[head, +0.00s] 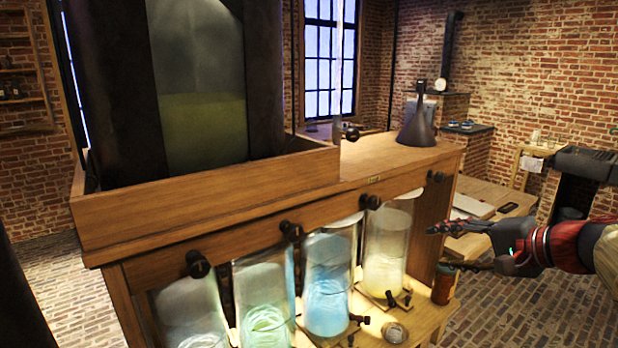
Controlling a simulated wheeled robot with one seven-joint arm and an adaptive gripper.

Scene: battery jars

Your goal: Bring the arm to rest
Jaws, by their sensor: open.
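My gripper (434,229) reaches in from the right side of the head view, pointing left. It is open and nothing shows between its fingers. In the picture its tips lie just right of the glowing yellow jar (388,250), over the right end of the wooden cabinet; I cannot tell the gap in depth. My arm (570,246), red and dark near the wrist, runs off the right edge. Several glass jars stand on the lower shelf, among them a blue jar (328,285), a green jar (263,305) and a pale jar (190,315).
The wooden cabinet (240,250) fills the left and middle, with black knobs along its front. A large glass vessel (200,80) stands on top, near a dark funnel (418,118). A small can (444,284) stands at the shelf's right end. Brick floor (520,315) lies open at lower right.

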